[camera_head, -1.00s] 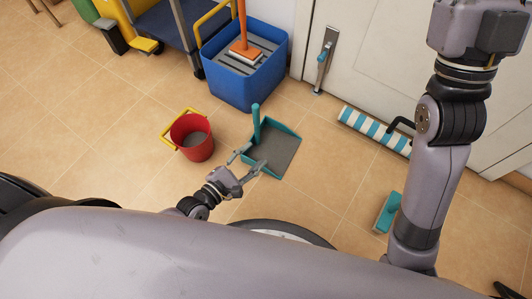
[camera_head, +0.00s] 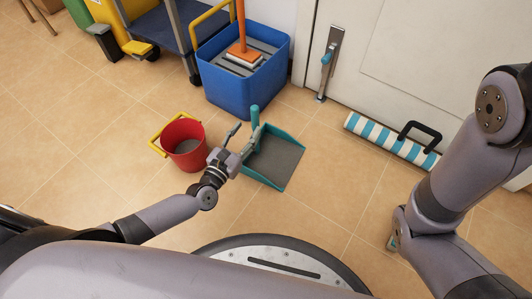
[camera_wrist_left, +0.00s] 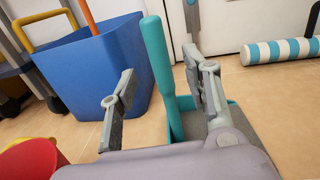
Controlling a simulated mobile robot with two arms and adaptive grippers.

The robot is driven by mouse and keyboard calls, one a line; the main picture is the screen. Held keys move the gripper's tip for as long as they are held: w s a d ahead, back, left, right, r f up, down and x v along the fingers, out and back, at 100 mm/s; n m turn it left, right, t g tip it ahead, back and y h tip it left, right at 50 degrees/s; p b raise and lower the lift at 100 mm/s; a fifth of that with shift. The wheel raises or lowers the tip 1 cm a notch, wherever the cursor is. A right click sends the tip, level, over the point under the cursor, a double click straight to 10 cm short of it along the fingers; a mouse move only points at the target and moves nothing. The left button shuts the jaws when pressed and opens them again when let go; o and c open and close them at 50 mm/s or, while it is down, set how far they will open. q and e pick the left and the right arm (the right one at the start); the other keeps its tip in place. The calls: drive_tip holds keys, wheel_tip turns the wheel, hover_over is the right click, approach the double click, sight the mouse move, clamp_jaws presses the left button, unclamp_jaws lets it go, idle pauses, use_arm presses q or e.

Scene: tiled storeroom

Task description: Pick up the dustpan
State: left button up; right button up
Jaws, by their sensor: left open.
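The teal dustpan (camera_head: 275,160) with a dark grey pan lies on the tiled floor, its handle (camera_head: 255,118) standing upright. My left gripper (camera_head: 245,135) is open at the left side of the dustpan, close to the handle. In the left wrist view, the teal handle (camera_wrist_left: 157,60) rises between the two spread fingers, nearer the left-wrist picture's middle; contact is not visible. The gripper covers part of the pan there. My right arm shows at the right, but its gripper is out of the picture.
A red bucket (camera_head: 184,147) with a yellow handle stands just left of my left gripper. A blue mop bucket (camera_head: 243,85) stands behind the dustpan. A striped roll (camera_head: 390,140) lies along the white door (camera_head: 410,65). Floor right of the dustpan is clear.

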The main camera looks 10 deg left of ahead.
sight(253, 121)
use_arm(q)
drive_tip(key=shift+w+d, duration=0.1)
drive_tip(key=shift+w, duration=0.5)
drive_tip(key=b+x, duration=0.2)
drive_tip(key=x, duration=0.2)
drive_tip(key=shift+w+r, duration=0.1)
drive_tip(key=shift+w, duration=0.1)
drive_tip(key=shift+w+d+r, duration=0.1)
drive_tip(key=shift+w, duration=0.2)
clamp_jaws()
